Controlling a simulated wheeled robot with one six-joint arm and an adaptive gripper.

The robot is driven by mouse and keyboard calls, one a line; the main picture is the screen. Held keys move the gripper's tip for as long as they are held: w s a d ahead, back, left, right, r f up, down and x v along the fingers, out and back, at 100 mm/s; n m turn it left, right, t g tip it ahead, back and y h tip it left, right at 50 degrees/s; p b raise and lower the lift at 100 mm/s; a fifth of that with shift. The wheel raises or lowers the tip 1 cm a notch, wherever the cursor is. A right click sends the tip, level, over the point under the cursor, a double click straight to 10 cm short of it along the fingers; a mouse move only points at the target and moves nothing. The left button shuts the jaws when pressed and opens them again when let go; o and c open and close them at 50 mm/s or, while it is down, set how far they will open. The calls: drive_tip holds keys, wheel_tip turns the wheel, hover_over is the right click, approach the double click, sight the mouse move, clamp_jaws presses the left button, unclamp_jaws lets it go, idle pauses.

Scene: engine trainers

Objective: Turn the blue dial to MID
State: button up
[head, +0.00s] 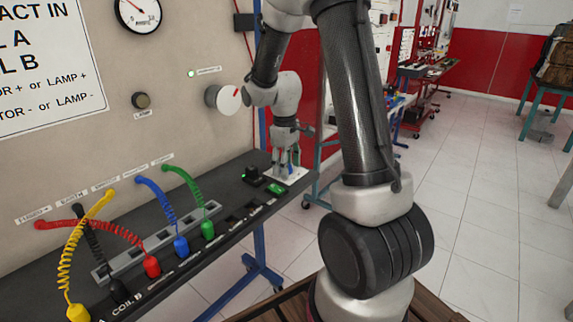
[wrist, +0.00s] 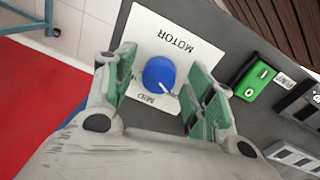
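The blue dial (wrist: 157,73) sits on a white plate (wrist: 190,38) lettered MOTOR, on the dark sloped panel. A MID label (wrist: 148,98) is at the lower edge of the dial in the wrist view. The dial's white pointer mark points down and to the right, a little right of that label. My gripper (wrist: 160,78) is open, with one green-padded finger on each side of the dial. Gaps show between the pads and the dial. In the head view my gripper (head: 286,160) reaches down over the white plate (head: 294,175), and the dial is mostly hidden.
A green switch (wrist: 255,80) lies just right of the plate in the wrist view. A black knob (head: 252,174) stands beside the plate in the head view. Coiled cables (head: 155,195) plug into the panel farther left. A white disc (head: 228,98) sticks out from the wall.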

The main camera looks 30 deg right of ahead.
drive_tip(key=c, duration=1)
drive_tip(key=shift+o, duration=0.2)
drive_tip(key=shift+m, duration=0.4)
drive_tip(key=m, duration=0.4)
drive_tip(key=shift+m, duration=0.4)
drive_tip(key=m, duration=0.6)
drive_tip(key=shift+w+g, duration=0.1)
drive_tip(key=shift+g, duration=0.3)
drive_tip(key=o, duration=1)
